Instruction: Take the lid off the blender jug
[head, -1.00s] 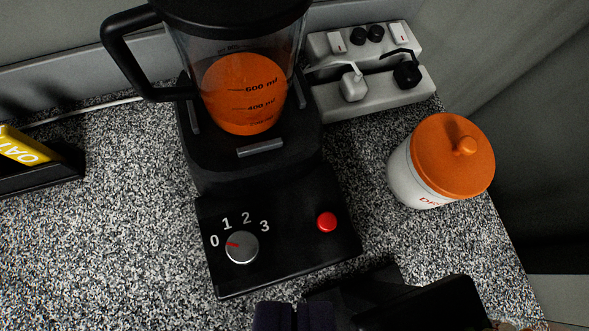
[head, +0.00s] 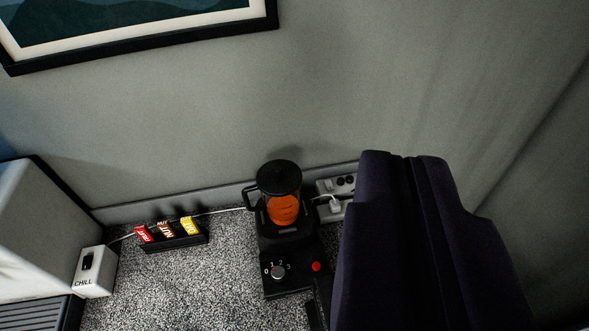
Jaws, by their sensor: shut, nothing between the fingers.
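The blender jug (head: 285,208) stands upright on its black base (head: 288,270) against the wall, with orange liquid inside and its handle on the left. The round black lid (head: 278,176) sits on top of the jug. My gripper (head: 404,165) looms large and dark purple at the right, close to the camera. Its fingers are shut together and empty, pointing up the picture. In the picture it is to the right of the jug and apart from the lid. It hides the counter to the right of the blender.
A power strip (head: 335,186) is against the wall right of the jug, partly hidden by my gripper. A black tray of bars (head: 188,241) and a white CHILL box (head: 96,272) stand to the left. Speckled counter (head: 190,285) is clear between them and the blender. A framed picture (head: 140,38) hangs above.

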